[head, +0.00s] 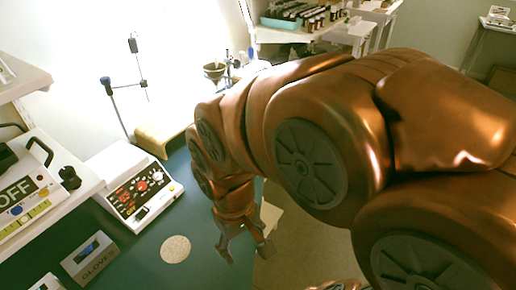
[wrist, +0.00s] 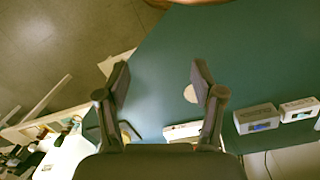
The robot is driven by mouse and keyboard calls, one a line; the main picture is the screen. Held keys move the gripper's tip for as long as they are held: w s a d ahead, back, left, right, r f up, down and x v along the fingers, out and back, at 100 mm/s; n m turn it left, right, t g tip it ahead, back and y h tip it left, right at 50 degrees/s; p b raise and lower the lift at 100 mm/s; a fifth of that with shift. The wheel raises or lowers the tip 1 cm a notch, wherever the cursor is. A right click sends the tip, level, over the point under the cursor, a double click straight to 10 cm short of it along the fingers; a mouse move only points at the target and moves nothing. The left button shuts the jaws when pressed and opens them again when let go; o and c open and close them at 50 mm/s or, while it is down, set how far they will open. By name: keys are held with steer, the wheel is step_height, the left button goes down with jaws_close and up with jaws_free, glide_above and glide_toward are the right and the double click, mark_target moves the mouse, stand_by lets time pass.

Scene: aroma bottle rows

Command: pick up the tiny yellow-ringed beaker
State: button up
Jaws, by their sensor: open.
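My gripper (head: 247,250) points down over the blue-green table (head: 203,243), near its right edge in the head view. In the wrist view its two fingers (wrist: 161,75) are spread wide, with only bare table between their tips. I cannot make out a tiny yellow-ringed beaker in either view. Small items at the lower left of the wrist view are too small and blurred to tell apart. My arm covers much of the right half of the head view and may hide things behind it.
A pale round disc (head: 175,249) lies flat on the table, left of my gripper. A control box (head: 140,185) and a glove box (head: 90,258) stand farther left. A clamp stand (head: 139,80) rises behind. A rack of bottles (head: 293,14) stands far back. The table's middle is clear.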

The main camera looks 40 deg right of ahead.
steer(key=w+d+f+m+t+h+b, duration=0.1)
steer(key=w+d+f+t+h+b, duration=0.3)
steer(key=w+d, duration=1.1)
steer(key=w+d+f+m+t+h+b, duration=0.15)
steer(key=w+d+f+t+b, duration=0.35)
steer(key=w+d, duration=1)
steer(key=s+d+f+n+t+y+b, duration=0.2)
steer(key=s+d+f+t+y+b, duration=0.15)
steer(key=d+f+t+b, duration=0.55)
steer(key=shift+t, duration=0.3)
steer(key=shift+w+d+f+p, duration=0.3)
steer(key=shift+w+d+p, duration=0.15)
steer(key=shift+w, duration=0.9)
steer(key=shift+w+d+f+p, duration=0.25)
steer(key=shift+w+d+p, duration=0.2)
steer(key=shift+w, duration=0.85)
steer(key=shift+w+d+f+p, duration=0.35)
steer(key=shift+w+d, duration=0.2)
steer(key=shift+w, duration=0.8)
steer(key=shift+c, duration=0.4)
